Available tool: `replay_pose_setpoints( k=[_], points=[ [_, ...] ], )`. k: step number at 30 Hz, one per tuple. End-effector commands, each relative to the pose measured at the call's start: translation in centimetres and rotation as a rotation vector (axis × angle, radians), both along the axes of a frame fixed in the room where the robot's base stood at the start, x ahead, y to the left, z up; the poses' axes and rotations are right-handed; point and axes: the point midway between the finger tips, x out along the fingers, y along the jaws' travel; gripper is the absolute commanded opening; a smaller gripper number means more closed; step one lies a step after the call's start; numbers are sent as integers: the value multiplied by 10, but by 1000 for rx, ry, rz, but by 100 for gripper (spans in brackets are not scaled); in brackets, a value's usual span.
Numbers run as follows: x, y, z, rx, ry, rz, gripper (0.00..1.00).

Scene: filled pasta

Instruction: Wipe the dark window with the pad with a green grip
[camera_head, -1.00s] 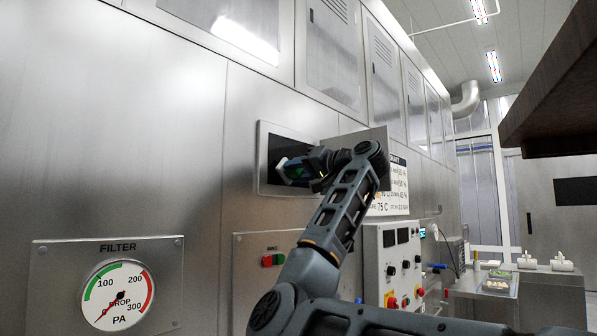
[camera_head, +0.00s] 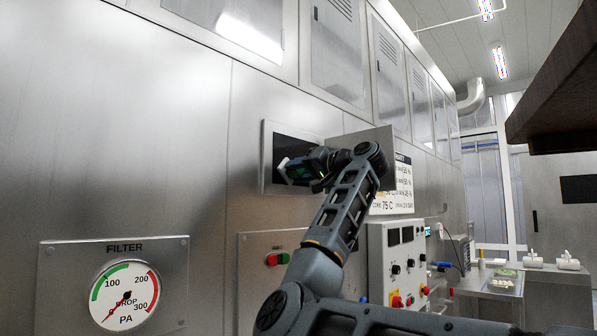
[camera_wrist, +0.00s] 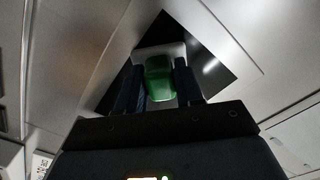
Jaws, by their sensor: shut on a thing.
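The dark window (camera_head: 293,147) is set in a pale metal frame on the steel wall, left of centre in the head view. It also shows in the wrist view (camera_wrist: 213,68), behind the pad. The pad (camera_head: 284,170) is a pale block at the window, with a green grip (camera_wrist: 159,78) seen best in the wrist view. My gripper (camera_wrist: 160,84) is shut on the green grip, a finger on each side. The pad lies over part of the window's lower left in the head view. Whether it touches the glass I cannot tell. My arm hides the window's lower right.
A filter gauge (camera_head: 125,296) is on the wall at lower left. A panel with red and green buttons (camera_head: 277,259) sits below the window. A control box (camera_head: 396,265) and a printed chart (camera_head: 403,186) are to the right. A dark overhang (camera_head: 555,85) is at upper right.

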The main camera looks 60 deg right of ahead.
Motion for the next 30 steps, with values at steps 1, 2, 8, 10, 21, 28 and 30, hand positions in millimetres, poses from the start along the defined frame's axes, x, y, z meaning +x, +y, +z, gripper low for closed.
replay_pose_setpoints(
  k=[1, 2, 8, 10, 21, 28, 30],
  points=[
    [-1, -3, 1, 1, 1, -1, 12],
    [-2, -6, 1, 1, 1, -1, 12],
    [-6, -21, 1, 2, 0, -2, 12],
    [-8, -27, 1, 2, 1, -2, 12],
    [-7, -36, 0, 0, 0, 0, 12],
    [-3, -24, -1, -1, 0, 1, 12],
    [-1, -18, -1, -1, 0, 3, 12]
  ],
)
